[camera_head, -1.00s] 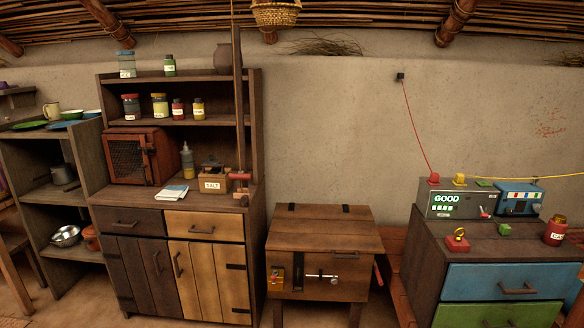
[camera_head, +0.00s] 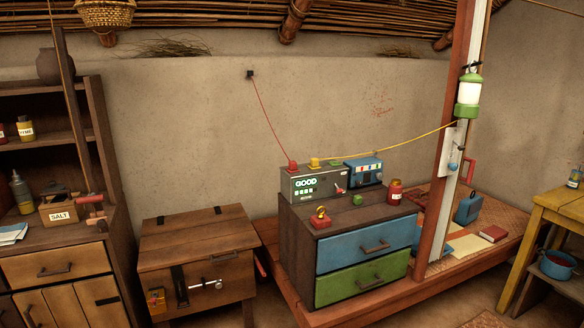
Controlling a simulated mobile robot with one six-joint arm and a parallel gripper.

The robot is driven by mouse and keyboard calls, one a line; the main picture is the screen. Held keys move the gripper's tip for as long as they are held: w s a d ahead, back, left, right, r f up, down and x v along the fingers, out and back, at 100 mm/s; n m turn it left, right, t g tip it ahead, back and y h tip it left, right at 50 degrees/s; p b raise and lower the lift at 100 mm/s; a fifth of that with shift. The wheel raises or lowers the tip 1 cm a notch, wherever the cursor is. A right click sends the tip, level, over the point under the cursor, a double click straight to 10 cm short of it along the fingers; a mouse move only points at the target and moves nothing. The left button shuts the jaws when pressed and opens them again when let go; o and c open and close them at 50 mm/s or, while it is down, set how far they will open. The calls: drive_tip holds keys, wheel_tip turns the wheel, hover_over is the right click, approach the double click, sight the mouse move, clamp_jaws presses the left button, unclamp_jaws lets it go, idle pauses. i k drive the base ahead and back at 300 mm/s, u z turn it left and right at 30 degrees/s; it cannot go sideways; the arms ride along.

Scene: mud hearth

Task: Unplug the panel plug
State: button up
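A grey box with a lit green "GOOD" display (camera_head: 318,188) stands at the back of a dark chest. A red plug (camera_head: 292,166) sits in its top left, and a thin red cable runs from it up to a small dark wall box (camera_head: 250,74). Beside it, a yellow plug (camera_head: 315,163) sits on the box top, with a yellow cable rising right toward a green lantern (camera_head: 469,95) on a post. No label tells which one is the panel plug. My gripper is not in view.
The chest (camera_head: 298,245) has blue and green drawers. On it are a red block with a yellow ring (camera_head: 320,217), a green block (camera_head: 357,200), a blue box (camera_head: 363,172) and a red jar (camera_head: 396,192). A wooden desk (camera_head: 198,240) stands left. A red post (camera_head: 444,150) rises right.

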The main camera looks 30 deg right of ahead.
sight(292, 165)
drive_tip(key=k, duration=1.3)
drive_tip(key=u, duration=0.4)
drive_tip(key=i, duration=0.85)
drive_tip(key=u, duration=0.4)
drive_tip(key=i, duration=1.75)
drive_tip(key=z, duration=0.45)
